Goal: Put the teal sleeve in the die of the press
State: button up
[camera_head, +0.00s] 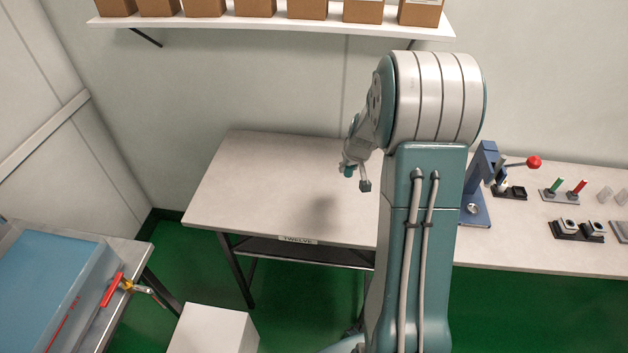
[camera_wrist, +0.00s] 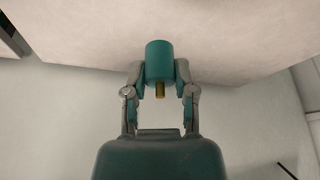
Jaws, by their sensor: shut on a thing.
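The teal sleeve (camera_wrist: 160,62) is a short cylinder with a brass-coloured pin below it in the wrist view. My gripper (camera_wrist: 161,80) is shut on it, one finger on each side. In the head view my gripper (camera_head: 356,178) is above the left part of the long table, with a small teal bit (camera_head: 348,171) of the sleeve showing. The press (camera_head: 482,180), blue with a red-knobbed lever, stands on the table right of my arm. My arm hides part of it, and I cannot make out the die clearly.
The table (camera_head: 260,190) is bare at left. Right of the press are black fixtures (camera_head: 577,230) and a stand with green and red handles (camera_head: 565,190). A shelf (camera_head: 280,27) with boxes hangs above. A blue case (camera_head: 50,285) lies on the bench at lower left.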

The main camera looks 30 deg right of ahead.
jog(key=w+a+f, duration=0.3)
jog(key=w, duration=0.2)
send_over(316, 184)
jog(key=s, duration=0.2)
notch_tip(316, 184, down, 5)
jog(key=shift+r, duration=0.2)
jog(key=shift+w+a+f, duration=0.1)
jog(key=shift+w+f, duration=0.05)
jog(key=shift+f, duration=0.8)
jog(key=shift+w+f, duration=0.15)
jog(key=shift+f, duration=0.75)
jog(key=shift+f, duration=0.1)
jog(key=o, duration=0.8)
jog(key=shift+o, duration=0.2)
